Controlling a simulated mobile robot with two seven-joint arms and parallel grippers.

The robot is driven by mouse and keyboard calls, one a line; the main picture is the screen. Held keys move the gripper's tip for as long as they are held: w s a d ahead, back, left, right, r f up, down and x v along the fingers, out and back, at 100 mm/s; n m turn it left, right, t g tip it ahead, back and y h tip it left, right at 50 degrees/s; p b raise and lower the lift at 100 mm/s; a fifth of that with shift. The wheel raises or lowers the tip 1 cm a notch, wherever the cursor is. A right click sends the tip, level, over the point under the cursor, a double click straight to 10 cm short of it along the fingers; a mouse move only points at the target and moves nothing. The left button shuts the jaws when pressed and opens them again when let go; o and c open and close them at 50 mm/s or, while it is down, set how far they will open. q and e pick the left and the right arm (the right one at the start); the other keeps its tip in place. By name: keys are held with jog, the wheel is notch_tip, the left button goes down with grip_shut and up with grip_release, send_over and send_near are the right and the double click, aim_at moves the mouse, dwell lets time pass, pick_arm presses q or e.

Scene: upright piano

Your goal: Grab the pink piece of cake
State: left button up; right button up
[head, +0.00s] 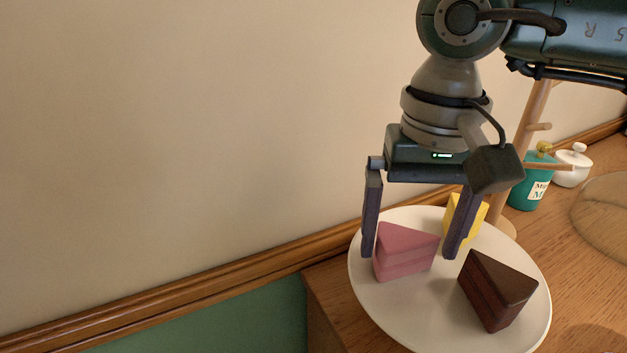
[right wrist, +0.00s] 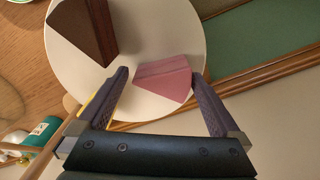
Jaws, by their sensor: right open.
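The pink piece of cake (head: 404,252) is a wedge on a white plate (head: 385,307). My right gripper (head: 410,255) is open, with its fingers pointing down on either side of the pink cake. In the head view the left finger is close to the cake's left edge and the right finger is just past its right corner. The right wrist view shows the pink cake (right wrist: 163,79) between and beyond the open fingertips (right wrist: 160,75). I cannot tell whether either finger touches it. My left gripper is not in view.
A chocolate cake wedge (head: 497,290) lies right of the pink one on the plate. A yellow piece (head: 460,215) is behind the right finger. A wooden stand (head: 527,140), a teal jar (head: 530,185) and a white lidded pot (head: 572,167) stand behind. The wall is close on the left.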

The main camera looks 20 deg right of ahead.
jog(key=shift+f, duration=0.65)
jog(key=c, duration=0.4)
jog(key=shift+c, duration=0.2)
